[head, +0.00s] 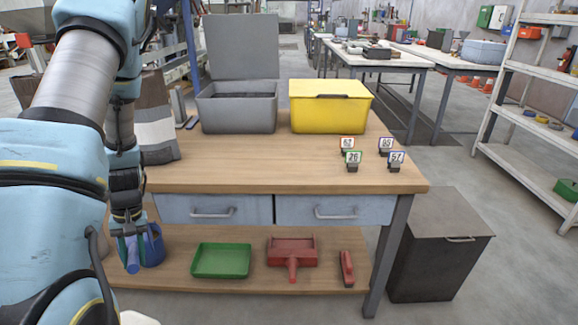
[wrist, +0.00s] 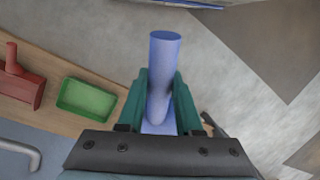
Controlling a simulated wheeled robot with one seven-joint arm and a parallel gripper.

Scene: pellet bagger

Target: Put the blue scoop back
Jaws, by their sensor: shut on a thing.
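The blue scoop (head: 153,246) is at the left end of the workbench's lower shelf in the head view, low and close to the shelf. I cannot tell whether it touches the shelf. My gripper (head: 127,224) points down at it and is shut on its handle. In the wrist view, the blue handle (wrist: 164,62) stands between the green fingers of my gripper (wrist: 161,88), its round end facing the camera.
The lower shelf (head: 235,292) also holds a green tray (head: 221,261), a red dustpan (head: 292,252) and a red brush (head: 346,268). Above are two drawers (head: 213,211). On the top stand an open grey bin (head: 238,112), a yellow bin (head: 330,108) and several number tags (head: 353,158).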

